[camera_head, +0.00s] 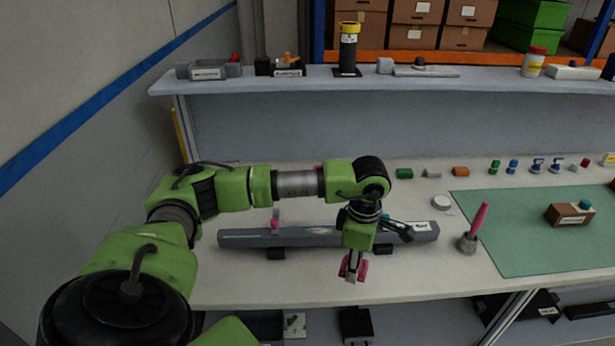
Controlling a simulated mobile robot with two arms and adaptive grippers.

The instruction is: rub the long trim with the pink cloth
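The long trim (310,238) is a grey bar lying left to right near the front of the workbench, raised on small dark supports, with a white label at its right end. My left arm reaches over it from the left. My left gripper (352,270) points down in front of the trim, right of its middle, and covers part of it. Its fingers look shut on the pink cloth (363,270), which shows as small pink patches on both sides of the fingertips. Contact between cloth and trim cannot be made out. My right gripper is not in view.
A small pink-topped object (275,222) stands at the trim's left part. A pink-handled tool (480,218) stands in a grey holder to the right. A green mat (540,240) carries a brown block (568,214). Several small coloured parts line the back. A shelf (300,82) overhangs the bench.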

